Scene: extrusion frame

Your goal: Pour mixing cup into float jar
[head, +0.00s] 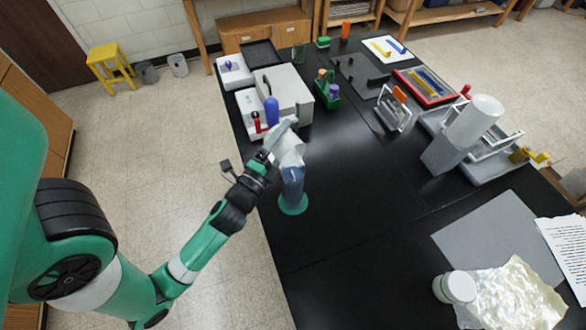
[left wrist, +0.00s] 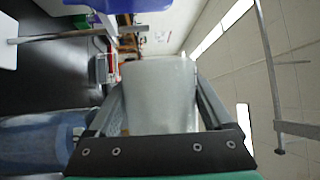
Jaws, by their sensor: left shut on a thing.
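The mixing cup (head: 289,151) is whitish and translucent. My left gripper (head: 279,138) is shut on it and holds it above the table, just over the top of the float jar. The float jar (head: 292,188) is a tall clear bluish cylinder standing upright on a round teal base. In the left wrist view the cup (left wrist: 160,95) sits between both fingers, and the jar (left wrist: 35,145) shows at the lower left. The cup looks tilted over the jar; its rim and contents cannot be made out. My right gripper is not in view.
Behind the jar stand a grey-white box (head: 287,92), a blue bottle (head: 271,110) and a green rack (head: 327,90). A large white cylinder (head: 474,120) stands at the right. A white-lidded jar (head: 455,288) and crumpled foil (head: 515,298) lie front right. The table's middle is clear.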

